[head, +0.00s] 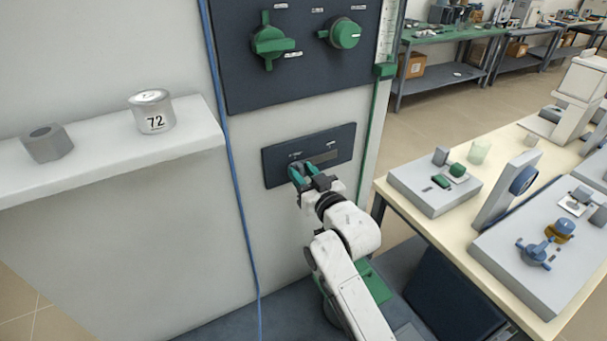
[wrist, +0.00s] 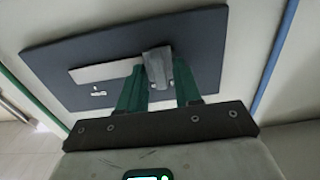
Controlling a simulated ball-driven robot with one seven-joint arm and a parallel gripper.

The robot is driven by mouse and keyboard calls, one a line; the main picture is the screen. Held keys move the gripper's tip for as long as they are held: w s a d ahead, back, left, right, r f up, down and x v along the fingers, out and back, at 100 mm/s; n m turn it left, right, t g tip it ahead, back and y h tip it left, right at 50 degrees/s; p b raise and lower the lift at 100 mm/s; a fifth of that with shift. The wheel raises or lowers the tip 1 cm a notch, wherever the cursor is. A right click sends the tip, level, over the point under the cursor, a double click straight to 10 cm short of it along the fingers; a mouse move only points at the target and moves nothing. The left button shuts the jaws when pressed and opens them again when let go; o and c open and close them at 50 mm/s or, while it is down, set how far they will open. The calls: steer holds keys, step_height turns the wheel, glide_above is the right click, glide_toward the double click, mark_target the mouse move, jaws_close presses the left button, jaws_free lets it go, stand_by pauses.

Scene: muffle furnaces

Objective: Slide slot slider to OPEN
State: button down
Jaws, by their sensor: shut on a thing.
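The slot plate (head: 344,145) is a dark panel on the pale wall below the knob panel. A lighter slot strip (head: 323,157) runs across it, and small labels sit above the slot at each end. The strip also shows in the wrist view (wrist: 105,71). The grey slider knob (wrist: 158,66) stands at one end of the strip, the left end in the head view. My gripper (head: 304,174) has its green fingers closed around the knob, one on each side, as the wrist view (wrist: 158,88) shows. The label wording is too small to read.
Above is a dark panel with a green lever (head: 271,41) and a green knob (head: 345,33). A blue cable (head: 233,170) hangs left of the plate. A shelf (head: 100,165) at left bears a hex block and a can marked 72. A bench (head: 393,204) stands right.

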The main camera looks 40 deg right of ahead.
stand_by(0.3)
steer(key=d+b, duration=0.1)
steer(key=d, duration=0.2)
steer(key=s+d+b, duration=0.1)
steer(key=d+b, duration=0.1)
steer(key=d, duration=0.1)
steer(key=s+d+b, duration=0.1)
steer(key=d, duration=0.2)
steer(key=shift+d+f+b, duration=0.2)
steer(key=shift+d+b, duration=0.1)
steer(key=shift+b, duration=0.1)
steer(key=shift+s+d+r, duration=0.1)
steer(key=shift+d+r, duration=0.05)
steer(key=shift+d, duration=0.1)
steer(key=c, duration=1.1)
jaws_free()
steer(key=shift+d, duration=0.15)
steer(key=s, duration=0.3)
steer(key=s+a+b, duration=0.1)
steer(key=s, duration=0.3)
steer(key=s+a+b, duration=0.1)
steer(key=s, duration=0.2)
steer(key=shift+s+a, duration=0.15)
steer(key=shift+s, duration=0.1)
